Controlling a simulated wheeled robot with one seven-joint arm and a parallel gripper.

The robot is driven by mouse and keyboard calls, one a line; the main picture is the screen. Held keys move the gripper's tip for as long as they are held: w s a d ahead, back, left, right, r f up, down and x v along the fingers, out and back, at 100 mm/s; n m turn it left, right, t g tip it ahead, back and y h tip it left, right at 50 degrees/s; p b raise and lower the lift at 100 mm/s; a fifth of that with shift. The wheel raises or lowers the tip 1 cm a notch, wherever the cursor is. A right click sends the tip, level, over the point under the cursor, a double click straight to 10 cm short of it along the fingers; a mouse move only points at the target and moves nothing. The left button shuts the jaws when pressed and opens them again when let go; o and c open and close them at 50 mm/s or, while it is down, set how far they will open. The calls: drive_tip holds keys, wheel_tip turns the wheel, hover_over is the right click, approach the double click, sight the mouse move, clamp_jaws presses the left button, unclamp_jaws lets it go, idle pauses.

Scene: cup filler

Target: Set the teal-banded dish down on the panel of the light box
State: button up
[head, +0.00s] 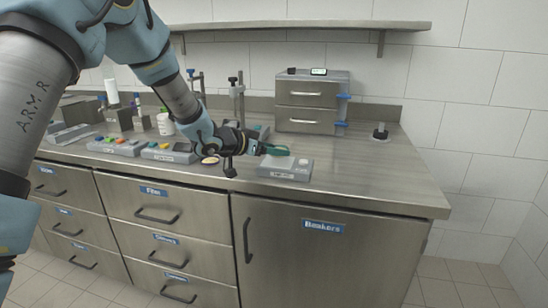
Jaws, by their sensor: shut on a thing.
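My gripper (262,148) reaches in from the left over the counter and is shut on a small teal-edged item, which looks like the teal-banded dish (276,150). The dish is small in the picture, and its near side is partly hidden by the fingers. A low grey box with a front label, which looks like the light box (285,174), stands on the counter just below and right of the gripper. The dish appears over the back left part of its top. I cannot tell whether it touches the panel.
Grey boxes with coloured buttons (115,147) line the counter's left. A drawer unit (312,98) stands behind. The counter's right (385,175) is mostly clear. A shelf (300,25) hangs above.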

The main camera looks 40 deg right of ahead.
drive_tip(key=shift+f, duration=1.15)
drive_tip(key=shift+f, duration=0.2)
drive_tip(key=o, duration=1.2)
drive_tip(key=shift+o, duration=0.2)
drive_tip(key=shift+r, duration=0.1)
drive_tip(key=shift+r, duration=0.2)
drive_tip(key=b+v, duration=0.1)
drive_tip(key=v, duration=1.1)
